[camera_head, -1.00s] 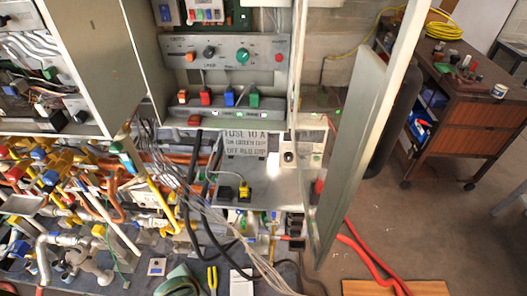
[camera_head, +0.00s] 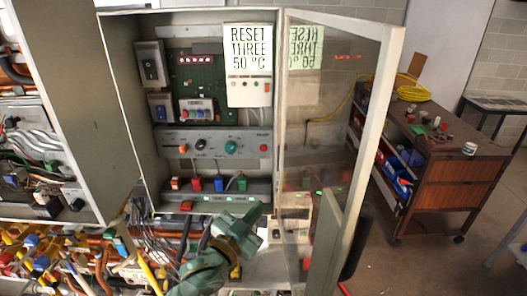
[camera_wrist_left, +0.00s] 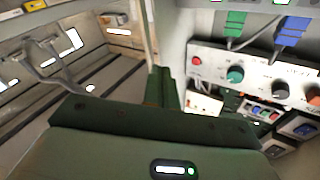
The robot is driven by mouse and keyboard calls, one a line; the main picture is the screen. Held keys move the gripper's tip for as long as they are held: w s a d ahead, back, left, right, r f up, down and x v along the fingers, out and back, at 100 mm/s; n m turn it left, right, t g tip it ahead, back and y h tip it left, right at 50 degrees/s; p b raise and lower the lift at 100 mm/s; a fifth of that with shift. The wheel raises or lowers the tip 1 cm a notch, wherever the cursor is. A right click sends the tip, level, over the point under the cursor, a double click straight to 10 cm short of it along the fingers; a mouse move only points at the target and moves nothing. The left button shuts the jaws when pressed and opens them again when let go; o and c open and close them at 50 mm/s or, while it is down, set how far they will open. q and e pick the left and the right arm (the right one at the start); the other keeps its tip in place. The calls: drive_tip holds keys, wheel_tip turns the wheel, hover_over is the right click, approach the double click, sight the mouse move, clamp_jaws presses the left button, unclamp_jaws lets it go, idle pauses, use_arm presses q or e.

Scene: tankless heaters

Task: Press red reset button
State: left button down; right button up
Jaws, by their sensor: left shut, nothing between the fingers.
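A small round red button (camera_head: 263,148) sits at the right end of the grey control panel (camera_head: 215,137) inside the open cabinet. It also shows in the left wrist view (camera_wrist_left: 196,61), where the picture is turned over. My right gripper is not in view.
The clear cabinet door (camera_head: 325,130) stands open at the right. Coloured switches (camera_head: 219,184) line the strip below. Pipes and cables crowd the lower left. A brown cart (camera_head: 440,165) stands at the right.

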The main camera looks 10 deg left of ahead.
use_arm(q)
drive_tip(key=w+r+t+h, duration=0.3)
drive_tip(key=r, duration=0.3)
drive_tip(key=shift+w+r, duration=0.25)
drive_tip(key=shift+r, duration=0.05)
drive_tip(key=shift+w, duration=0.1)
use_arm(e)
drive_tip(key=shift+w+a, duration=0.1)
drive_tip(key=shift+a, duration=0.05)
